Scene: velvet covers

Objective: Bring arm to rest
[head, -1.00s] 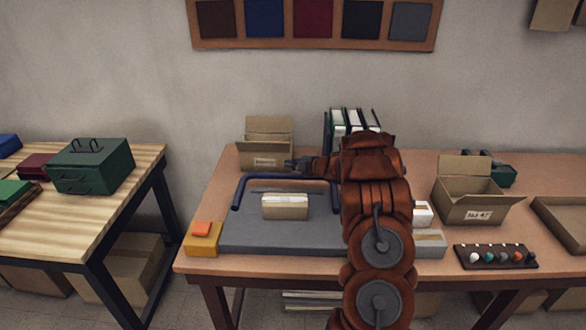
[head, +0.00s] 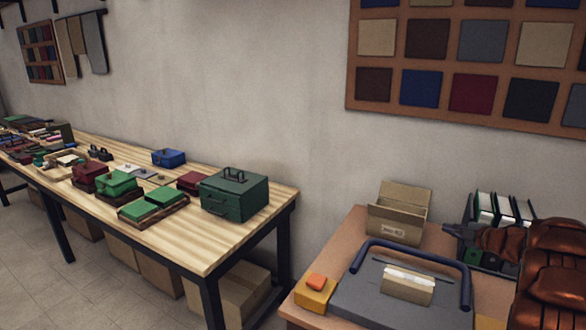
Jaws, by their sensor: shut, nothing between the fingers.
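My arm (head: 555,260) stands at the right edge of the head view, in brown padded covering, and is partly cut off by the frame. My gripper (head: 455,231) is at the arm's left end, dark and small, pointing left above the right-hand workbench. It is shut and empty. It is behind the blue bar handle of a grey board, to the right of an open cardboard box (head: 398,220).
The grey board (head: 352,303) carries a small tan box (head: 407,286). A yellow block (head: 315,295) is at its left. Upright binders (head: 500,212) stand behind my arm. The wooden table (head: 240,240) at left holds a dark green case (head: 234,194) and several smaller cases. A floor gap separates both tables.

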